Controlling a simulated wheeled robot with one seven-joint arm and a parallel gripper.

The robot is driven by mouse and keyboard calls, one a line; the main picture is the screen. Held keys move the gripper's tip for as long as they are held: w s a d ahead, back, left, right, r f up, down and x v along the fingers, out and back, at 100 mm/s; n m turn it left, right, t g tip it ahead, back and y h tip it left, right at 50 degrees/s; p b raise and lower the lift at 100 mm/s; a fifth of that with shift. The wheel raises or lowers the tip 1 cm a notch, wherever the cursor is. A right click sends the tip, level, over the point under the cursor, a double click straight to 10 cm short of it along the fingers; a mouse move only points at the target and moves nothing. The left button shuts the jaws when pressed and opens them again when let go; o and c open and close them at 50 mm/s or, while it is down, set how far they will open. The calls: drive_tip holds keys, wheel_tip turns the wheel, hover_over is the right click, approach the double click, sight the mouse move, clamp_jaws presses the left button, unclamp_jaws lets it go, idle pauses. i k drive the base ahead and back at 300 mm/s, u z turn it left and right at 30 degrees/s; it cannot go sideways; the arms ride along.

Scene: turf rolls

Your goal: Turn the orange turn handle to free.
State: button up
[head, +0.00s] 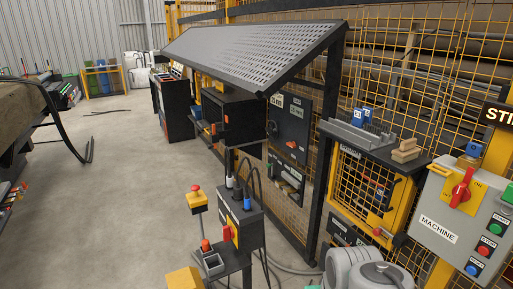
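I cannot tell for sure which part is the orange turn handle. An orange-red handle (227,234) shows on the side of a small black and yellow box (245,228) on a stand, low in the middle of the head view. Any free or locked marking is too small to read. My gripper is not in view.
A grey MACHINE box (440,228) with a red rotary switch (461,187) and push buttons hangs at right. A dark shelf (385,152) juts out above the mesh door. A large sloping perforated panel (255,52) overhangs the middle. Open concrete floor (125,195) lies to the left.

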sight(293, 144)
drive_tip(key=u, duration=1.85)
drive_tip(key=i, duration=4.2)
drive_tip(key=z, duration=1.1)
drive_tip(key=i, duration=1.9)
drive_tip(key=z, duration=3.5)
drive_tip(key=i, duration=0.75)
drive_tip(key=u, duration=0.05)
